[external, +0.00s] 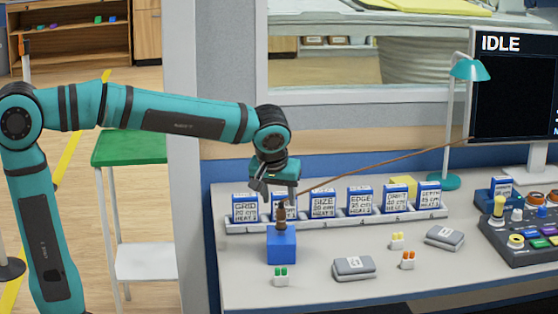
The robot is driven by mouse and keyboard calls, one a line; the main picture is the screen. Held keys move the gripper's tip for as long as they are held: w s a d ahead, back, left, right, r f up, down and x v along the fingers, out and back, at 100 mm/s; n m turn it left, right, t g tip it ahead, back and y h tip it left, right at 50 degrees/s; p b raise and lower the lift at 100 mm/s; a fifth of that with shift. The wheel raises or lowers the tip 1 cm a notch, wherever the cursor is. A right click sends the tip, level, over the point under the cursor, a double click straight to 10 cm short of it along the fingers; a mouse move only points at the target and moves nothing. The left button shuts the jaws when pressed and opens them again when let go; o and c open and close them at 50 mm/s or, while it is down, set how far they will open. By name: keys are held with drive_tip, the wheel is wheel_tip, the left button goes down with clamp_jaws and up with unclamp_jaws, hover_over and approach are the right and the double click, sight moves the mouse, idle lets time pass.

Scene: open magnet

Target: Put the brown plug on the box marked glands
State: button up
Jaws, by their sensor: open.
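The brown plug (282,217) stands upright on top of a plain blue block (281,246) near the left end of the desk. A thin brown cable (390,162) runs from near the plug up to the right, towards the monitor. My gripper (277,190) is open, pointing down just above the plug. I cannot tell whether its fingers are around the plug's top or clear of it. No marking that reads glands is legible in this view.
Several blue-and-white labelled cartons (324,202) stand in a white rack (340,219) close behind the plug. Grey pouches (354,268) and small coloured pieces (397,240) lie to the right. A control panel (535,235) and a teal lamp (468,70) are further right.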

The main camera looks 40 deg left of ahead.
drive_tip(key=shift+v, duration=1.55)
drive_tip(key=s+a+r+m+t, duration=0.1)
drive_tip(key=s+a+r+t, duration=0.3)
drive_tip(key=a, duration=0.4)
drive_tip(key=s+a+r+m+t+h, duration=0.1)
drive_tip(key=s+a+r+m+t, duration=0.1)
drive_tip(key=s+a+r+t, duration=0.2)
drive_tip(key=s+a+r+m+t, duration=0.1)
drive_tip(key=s+a+r+t, duration=0.4)
drive_tip(key=s+a, duration=0.3)
drive_tip(key=a+r, duration=0.1)
drive_tip(key=a, duration=0.2)
drive_tip(key=shift+a+r+h, duration=0.4)
